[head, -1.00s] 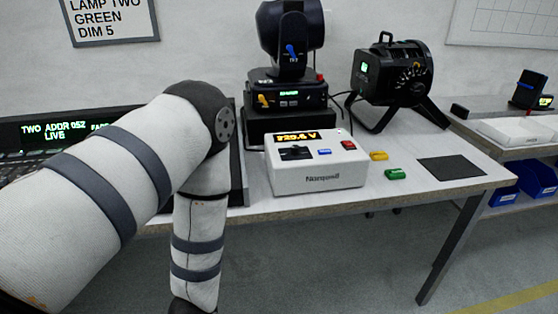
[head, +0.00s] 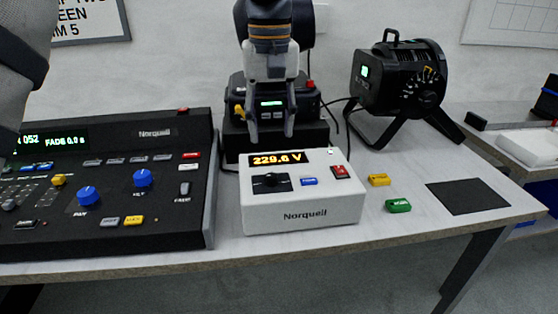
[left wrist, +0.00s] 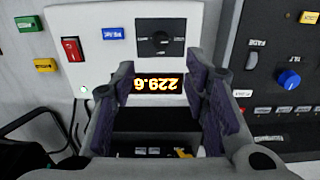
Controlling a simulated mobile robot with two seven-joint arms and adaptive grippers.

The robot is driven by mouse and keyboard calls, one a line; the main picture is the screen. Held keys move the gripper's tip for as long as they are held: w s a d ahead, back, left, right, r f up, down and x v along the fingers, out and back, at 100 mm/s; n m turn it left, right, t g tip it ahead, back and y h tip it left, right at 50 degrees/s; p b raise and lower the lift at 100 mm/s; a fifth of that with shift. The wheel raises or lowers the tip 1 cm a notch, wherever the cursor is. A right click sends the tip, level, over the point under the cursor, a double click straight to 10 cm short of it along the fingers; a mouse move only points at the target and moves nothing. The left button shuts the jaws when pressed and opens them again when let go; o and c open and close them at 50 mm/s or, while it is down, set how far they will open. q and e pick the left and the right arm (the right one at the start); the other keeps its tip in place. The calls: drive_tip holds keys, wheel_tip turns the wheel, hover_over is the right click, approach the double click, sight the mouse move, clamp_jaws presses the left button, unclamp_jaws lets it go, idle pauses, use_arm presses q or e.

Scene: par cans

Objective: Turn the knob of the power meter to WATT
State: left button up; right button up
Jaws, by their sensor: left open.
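The power meter (head: 303,212) is a white box marked Norquell near the table's front edge. Its display (head: 277,159) reads 229.6 V in amber. The black knob (head: 270,181) sits on a dark plate below the display; its pointer setting is too small to read. My left gripper (head: 271,138) is open and empty, pointing down above and behind the meter, in front of the moving-head lamp. In the left wrist view the meter appears upside down, with the knob (left wrist: 161,40) beyond the open fingers (left wrist: 165,88). My right gripper is not in view.
A blue button (head: 309,181) and a red switch (head: 341,172) are beside the knob. A lighting console (head: 120,240) stands close on the left. Yellow (head: 379,180) and green (head: 398,206) blocks lie right of the meter, near a black mat (head: 468,197). A black par can (head: 402,80) stands behind.

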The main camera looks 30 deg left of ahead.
sight(272, 175)
use_arm(q)
wheel_tip(272, 175, down, 10)
drive_tip(key=shift+s+f, duration=0.1)
clamp_jaws()
